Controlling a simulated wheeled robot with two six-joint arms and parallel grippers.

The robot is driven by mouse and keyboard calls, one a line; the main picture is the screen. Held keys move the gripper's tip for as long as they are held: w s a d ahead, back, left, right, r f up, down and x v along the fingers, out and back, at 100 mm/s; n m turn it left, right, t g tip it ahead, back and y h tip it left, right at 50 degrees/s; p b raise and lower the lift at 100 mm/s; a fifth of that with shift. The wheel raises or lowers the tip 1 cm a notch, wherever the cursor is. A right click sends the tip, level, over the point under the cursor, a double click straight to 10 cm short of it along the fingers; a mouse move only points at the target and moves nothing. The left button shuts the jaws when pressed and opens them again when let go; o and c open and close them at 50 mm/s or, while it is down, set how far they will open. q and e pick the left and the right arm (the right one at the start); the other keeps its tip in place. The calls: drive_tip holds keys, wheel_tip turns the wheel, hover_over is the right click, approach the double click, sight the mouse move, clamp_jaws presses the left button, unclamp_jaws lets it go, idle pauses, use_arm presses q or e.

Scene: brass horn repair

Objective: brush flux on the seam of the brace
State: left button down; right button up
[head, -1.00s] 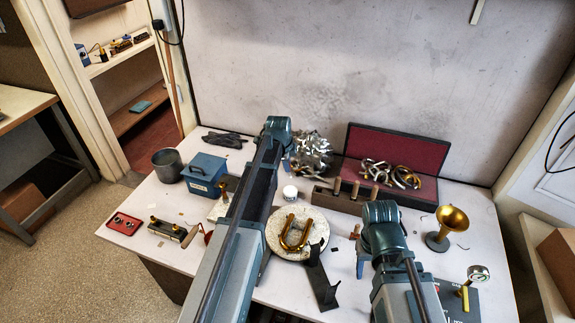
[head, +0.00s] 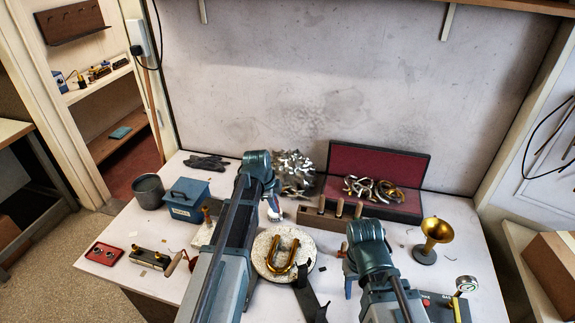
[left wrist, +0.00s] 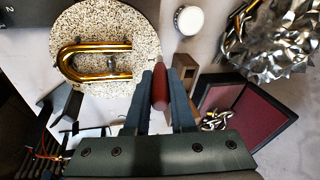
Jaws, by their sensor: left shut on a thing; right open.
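A U-shaped brass tube (head: 284,258) lies on a round speckled board (head: 265,266). In the left wrist view the tube (left wrist: 85,60) shows a small greyish piece (left wrist: 110,62) between its legs, perhaps the brace; its seam is too small to make out. My left gripper (left wrist: 160,92) is shut on a dark red handle (left wrist: 161,82), apparently the brush, beside the board's edge. The brush's tip is hidden. In the head view my left arm covers most of that gripper. My right gripper (head: 348,280) is open, mostly hidden under its arm, right of the board.
A white round jar (left wrist: 189,20) stands close to the board. A wooden block with handled tools (head: 330,220) and an open red-lined case (head: 378,180) are behind. A blue box (head: 186,200) stands left.

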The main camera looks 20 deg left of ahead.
use_arm(q)
drive_tip(key=s+d+r+g+h+p, duration=0.1)
drive_tip(key=s+d+r+p, duration=0.2)
drive_tip(key=s, duration=0.5)
drive_tip(key=shift+s+d+r+h, duration=0.2)
drive_tip(key=shift+d+r+h, duration=0.1)
drive_tip(key=shift+d+r, duration=0.35)
use_arm(e)
wheel_tip(320, 180, up, 4)
drive_tip(key=shift+r, duration=0.1)
use_arm(q)
drive_tip(key=shift+f, duration=0.1)
wheel_tip(320, 180, down, 6)
drive_tip(key=b, duration=0.6)
drive_tip(key=shift+r, duration=0.2)
use_arm(e)
wheel_tip(320, 180, down, 6)
drive_tip(key=shift+r, duration=0.1)
use_arm(q)
drive_tip(key=shift+f+b, duration=0.4)
drive_tip(key=shift+f, duration=0.05)
use_arm(e)
drive_tip(key=shift+f, duration=0.45)
drive_tip(key=shift+r, duration=0.1)
use_arm(q)
wheel_tip(320, 180, up, 9)
drive_tip(key=p, duration=0.9)
use_arm(e)
wheel_tip(320, 180, up, 9)
